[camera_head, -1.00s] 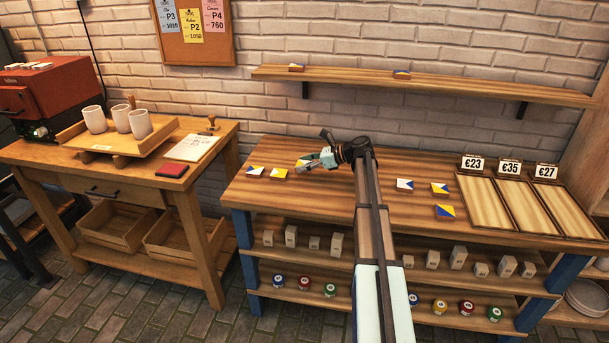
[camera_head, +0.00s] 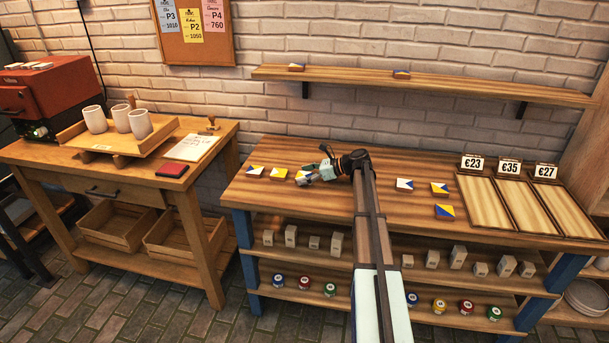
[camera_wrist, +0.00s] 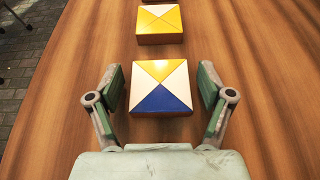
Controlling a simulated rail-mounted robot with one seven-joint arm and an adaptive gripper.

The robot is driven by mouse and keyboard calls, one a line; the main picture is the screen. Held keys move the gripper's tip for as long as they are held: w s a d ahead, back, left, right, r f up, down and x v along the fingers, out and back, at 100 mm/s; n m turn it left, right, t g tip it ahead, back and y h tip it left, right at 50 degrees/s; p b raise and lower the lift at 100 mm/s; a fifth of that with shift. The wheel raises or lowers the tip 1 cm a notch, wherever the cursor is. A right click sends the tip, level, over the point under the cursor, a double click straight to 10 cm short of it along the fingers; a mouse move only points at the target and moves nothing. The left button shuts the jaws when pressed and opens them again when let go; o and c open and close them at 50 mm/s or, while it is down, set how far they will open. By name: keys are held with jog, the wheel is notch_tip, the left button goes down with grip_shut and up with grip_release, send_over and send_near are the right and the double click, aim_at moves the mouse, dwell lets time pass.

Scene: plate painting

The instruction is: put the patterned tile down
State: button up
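A patterned tile with yellow, white and blue triangles (camera_wrist: 160,88) lies flat on the wooden table top in the wrist view. My gripper (camera_wrist: 160,92) is open around it, with one finger on each side and a visible gap to both. In the head view the tile (camera_head: 302,178) sits at the right end of a row on the table, and my gripper (camera_head: 312,174) is low over it, partly hiding it. A yellow and white tile (camera_wrist: 160,22) lies just beyond it; it also shows in the head view (camera_head: 279,173).
A blue, yellow and white tile (camera_head: 255,170) ends the row at the left. More tiles (camera_head: 404,184) lie right of my arm. Price-tagged trays (camera_head: 482,205) fill the table's right end. A wall shelf (camera_head: 440,84) runs behind. The table's near edge is close.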

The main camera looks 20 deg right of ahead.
jog(key=shift+r, duration=0.1)
jog(key=shift+d+r, duration=0.15)
jog(key=v, duration=1.1)
jog(key=shift+s+d+r+b, duration=0.1)
jog(key=shift+s+d+b, duration=0.1)
jog(key=shift+d+b, duration=0.15)
jog(key=shift+a, duration=0.15)
